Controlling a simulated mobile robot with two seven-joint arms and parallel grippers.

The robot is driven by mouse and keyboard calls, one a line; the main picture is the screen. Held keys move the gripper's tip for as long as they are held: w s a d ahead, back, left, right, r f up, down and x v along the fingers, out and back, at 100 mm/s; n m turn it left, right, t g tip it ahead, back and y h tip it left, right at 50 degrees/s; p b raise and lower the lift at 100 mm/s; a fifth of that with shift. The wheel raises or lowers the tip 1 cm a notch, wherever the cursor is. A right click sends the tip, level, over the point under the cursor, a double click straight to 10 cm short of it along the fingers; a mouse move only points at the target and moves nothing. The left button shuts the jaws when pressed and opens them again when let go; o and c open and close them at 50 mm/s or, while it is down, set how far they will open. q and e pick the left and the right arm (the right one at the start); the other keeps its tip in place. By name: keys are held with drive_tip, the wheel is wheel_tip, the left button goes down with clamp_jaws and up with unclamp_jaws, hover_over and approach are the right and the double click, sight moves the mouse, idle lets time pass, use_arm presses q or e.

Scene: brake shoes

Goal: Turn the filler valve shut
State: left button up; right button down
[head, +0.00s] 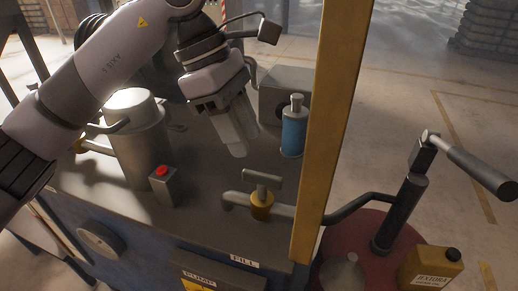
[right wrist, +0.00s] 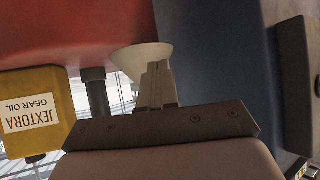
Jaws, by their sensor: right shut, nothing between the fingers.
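The filler valve has a brass body (head: 262,206) and a grey T-handle (head: 262,178) on top. It sits in a grey pipe by the FILL label on the bench top. In the head view the handle lies roughly in line with the pipe. My left gripper (head: 236,150) hangs above and behind the valve, pointing down, apart from the handle. Its fingers look close together, but the gap is unclear. My right gripper (right wrist: 158,68) shows in the right wrist view, fingers together and empty, in front of a pale funnel-shaped thing (right wrist: 140,58). The head view does not show it clearly.
A yellow post (head: 330,120) stands right of the valve. A blue canister (head: 293,132) is behind it. A metal cylinder (head: 137,150) and red-button box (head: 163,186) stand left. A hand pump (head: 400,215) and gear oil can (head: 432,268) stand on the red drum (head: 372,232).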

sight(261, 174)
use_arm(q)
drive_tip(key=shift+s+x, duration=0.1)
drive_tip(key=shift+x, duration=1.65)
drive_tip(key=shift+s+x, duration=0.15)
drive_tip(key=shift+x, duration=1.6)
clamp_jaws()
